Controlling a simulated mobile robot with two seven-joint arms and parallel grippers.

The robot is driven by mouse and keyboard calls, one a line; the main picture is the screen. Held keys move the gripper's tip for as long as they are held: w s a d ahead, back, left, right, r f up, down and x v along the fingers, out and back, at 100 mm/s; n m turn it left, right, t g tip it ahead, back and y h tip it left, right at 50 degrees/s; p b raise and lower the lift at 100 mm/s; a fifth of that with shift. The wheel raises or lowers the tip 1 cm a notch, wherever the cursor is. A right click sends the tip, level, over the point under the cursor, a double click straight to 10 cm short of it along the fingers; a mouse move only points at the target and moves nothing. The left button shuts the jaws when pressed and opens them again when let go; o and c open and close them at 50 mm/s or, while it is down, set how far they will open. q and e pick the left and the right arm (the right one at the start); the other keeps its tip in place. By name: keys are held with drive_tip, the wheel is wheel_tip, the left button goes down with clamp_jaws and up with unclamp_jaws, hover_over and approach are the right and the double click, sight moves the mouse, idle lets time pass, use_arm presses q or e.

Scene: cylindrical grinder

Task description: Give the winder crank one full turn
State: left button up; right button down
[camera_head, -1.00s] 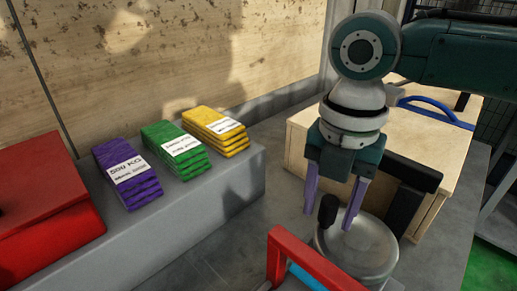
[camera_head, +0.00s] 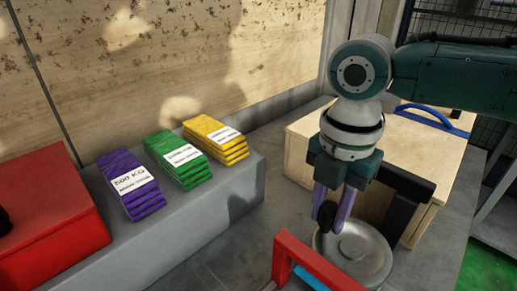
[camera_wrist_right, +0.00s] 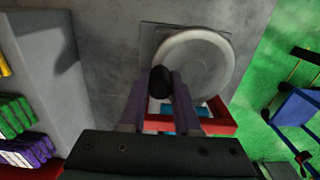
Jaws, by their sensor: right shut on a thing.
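The winder is a round grey metal disc (camera_head: 362,252) on the grey bench, with a black upright crank knob (camera_head: 327,215) near its left edge. My right gripper (camera_head: 331,212) reaches down from above, its two purple fingers shut on the black knob. In the right wrist view the knob (camera_wrist_right: 160,82) sits between the fingertips, over the left rim of the pale disc (camera_wrist_right: 195,68). The disc is partly hidden by the fingers and a red frame. My left gripper is not in view.
A red frame (camera_head: 310,262) stands close in front of the disc. A wooden box (camera_head: 306,145) with a black bracket stands behind it. Purple (camera_head: 130,184), green (camera_head: 178,160) and yellow (camera_head: 216,142) sling stacks lie on a grey ledge beside a red box (camera_head: 45,210).

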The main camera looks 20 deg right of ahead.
drive_tip(key=shift+r+m, duration=0.1)
drive_tip(key=shift+m, duration=0.2)
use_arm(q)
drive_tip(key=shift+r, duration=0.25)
use_arm(e)
drive_tip(key=shift+d, duration=0.1)
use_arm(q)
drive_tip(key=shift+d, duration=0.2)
use_arm(e)
drive_tip(key=c, duration=0.6)
unclamp_jaws()
wheel_tip(320, 180, up, 10)
drive_tip(key=shift+f+p, duration=0.1)
drive_tip(key=shift+p, duration=0.2)
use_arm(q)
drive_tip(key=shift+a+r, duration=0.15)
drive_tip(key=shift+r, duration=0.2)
